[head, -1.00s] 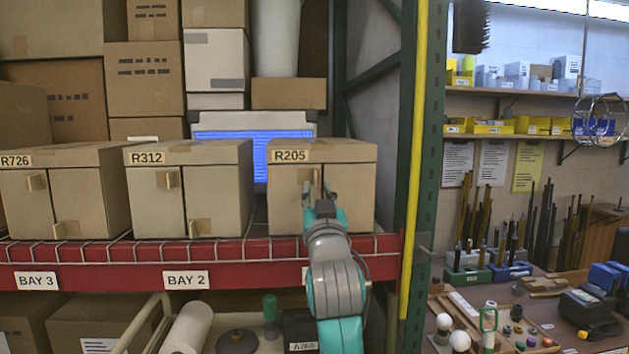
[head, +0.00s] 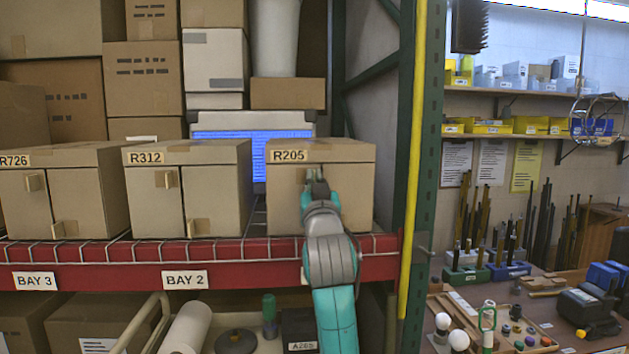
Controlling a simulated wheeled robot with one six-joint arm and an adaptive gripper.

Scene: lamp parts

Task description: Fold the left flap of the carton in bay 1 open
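The carton marked R205 (head: 350,190) stands on the wire shelf at the right end, beside the upright. Its front is seen closed, with the left flap (head: 284,195) flat in the carton's face. My gripper (head: 317,176) is at the upper middle of the carton's front, at the height where the left flap's tab was seen. The fingers point at the front face and hide the tab and much of the seam. I cannot tell whether they touch the tab or are shut on it. My arm covers the bay label below.
The R312 carton (head: 217,190) stands to the left with a gap between, and R726 (head: 70,190) beyond it. A green upright with a yellow guard (head: 413,160) is close on the right. A blue-lit screen (head: 222,145) is behind the gap.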

